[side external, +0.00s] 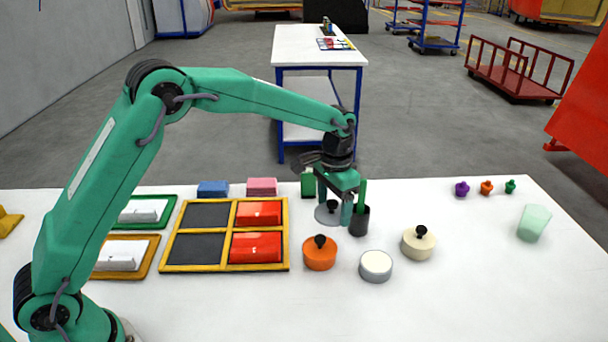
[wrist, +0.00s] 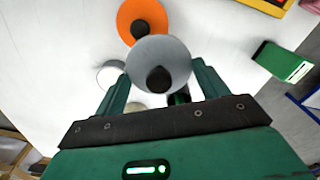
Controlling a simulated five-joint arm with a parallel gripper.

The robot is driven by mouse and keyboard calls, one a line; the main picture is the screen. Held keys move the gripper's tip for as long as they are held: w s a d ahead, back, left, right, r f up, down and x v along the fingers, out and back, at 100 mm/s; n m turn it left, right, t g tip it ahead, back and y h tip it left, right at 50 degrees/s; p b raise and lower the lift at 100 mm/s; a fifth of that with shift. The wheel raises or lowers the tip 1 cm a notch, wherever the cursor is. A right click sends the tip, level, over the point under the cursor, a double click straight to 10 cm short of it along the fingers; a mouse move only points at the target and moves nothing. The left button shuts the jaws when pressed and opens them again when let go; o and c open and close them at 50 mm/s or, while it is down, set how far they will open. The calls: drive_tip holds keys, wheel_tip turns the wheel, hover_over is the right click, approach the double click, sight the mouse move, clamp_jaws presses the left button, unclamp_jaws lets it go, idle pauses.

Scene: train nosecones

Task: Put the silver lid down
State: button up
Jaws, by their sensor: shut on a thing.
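The silver lid (side external: 326,216) is a flat grey disc with a black knob. My gripper (side external: 335,208) is shut on the knob, with one finger on each side. In the wrist view the lid (wrist: 160,52) hangs level-looking between the fingertips (wrist: 160,82) and covers part of the orange pot (wrist: 134,14). I cannot tell how far the lid is above the table. A white-topped grey pot (side external: 376,266) without a knob stands to the front right of it.
A dark cup (side external: 359,222) stands close right of the lid. The orange pot (side external: 319,257) and a cream pot (side external: 418,245) have black knobs. A yellow-framed tray (side external: 222,270) with red blocks lies left. A green box (side external: 308,184) stands behind. The table's right side is mostly clear.

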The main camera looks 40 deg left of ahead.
drive_tip(key=w+a+f, duration=0.2)
drive_tip(key=a, duration=0.1)
drive_tip(key=w+a+f, duration=0.2)
drive_tip(key=a, duration=0.1)
drive_tip(key=w+a+f, duration=0.2)
drive_tip(key=a, duration=0.1)
drive_tip(key=shift+f, duration=0.25)
drive_tip(key=shift+s+f, duration=0.1)
drive_tip(key=shift+f, duration=1.95)
drive_tip(key=shift+f, duration=0.1)
drive_tip(key=o, duration=1)
drive_tip(key=shift+r, duration=6.15)
